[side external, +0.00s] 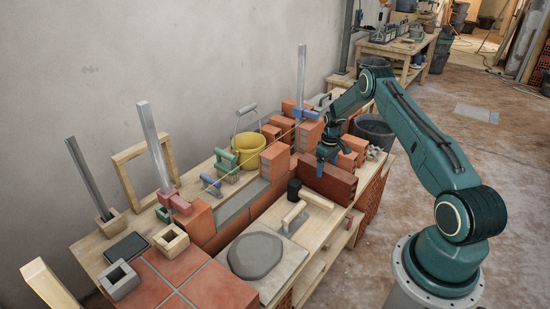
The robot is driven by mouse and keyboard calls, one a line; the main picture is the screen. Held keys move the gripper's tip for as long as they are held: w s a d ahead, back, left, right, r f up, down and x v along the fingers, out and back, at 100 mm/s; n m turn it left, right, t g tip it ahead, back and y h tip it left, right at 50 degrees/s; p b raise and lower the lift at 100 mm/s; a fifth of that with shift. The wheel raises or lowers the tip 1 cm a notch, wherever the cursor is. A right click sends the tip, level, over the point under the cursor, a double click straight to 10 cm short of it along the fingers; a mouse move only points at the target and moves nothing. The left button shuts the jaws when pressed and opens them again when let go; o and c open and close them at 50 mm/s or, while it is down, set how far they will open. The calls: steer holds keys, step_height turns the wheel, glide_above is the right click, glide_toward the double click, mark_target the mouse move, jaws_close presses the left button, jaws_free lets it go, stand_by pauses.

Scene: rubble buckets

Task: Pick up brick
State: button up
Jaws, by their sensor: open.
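My gripper (324,162) points down at the right part of the wooden workbench (330,222). It is open, and its fingertips are small and partly blend with the bricks around them. Just below it, a dark red brick piece (325,184) stands on edge on the bench. I cannot tell whether the fingers touch it. Other orange-red bricks stand close by: a stack (310,132) behind the gripper, smaller pieces (354,145) to its right, and an upright brick (274,162) to its left.
A low brick wall (240,205) with a taut yellow line runs along the bench. A yellow bucket (248,150), a wooden-handled float (292,216), a dark cylinder (293,188) and a mortar board (256,256) crowd the middle. A dark bucket (375,130) stands behind right.

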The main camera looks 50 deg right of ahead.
steer(key=shift+s+f, duration=0.1)
steer(key=shift+f, duration=2.15)
steer(key=shift+c, duration=0.4)
jaws_close()
steer(key=shift+r, duration=0.2)
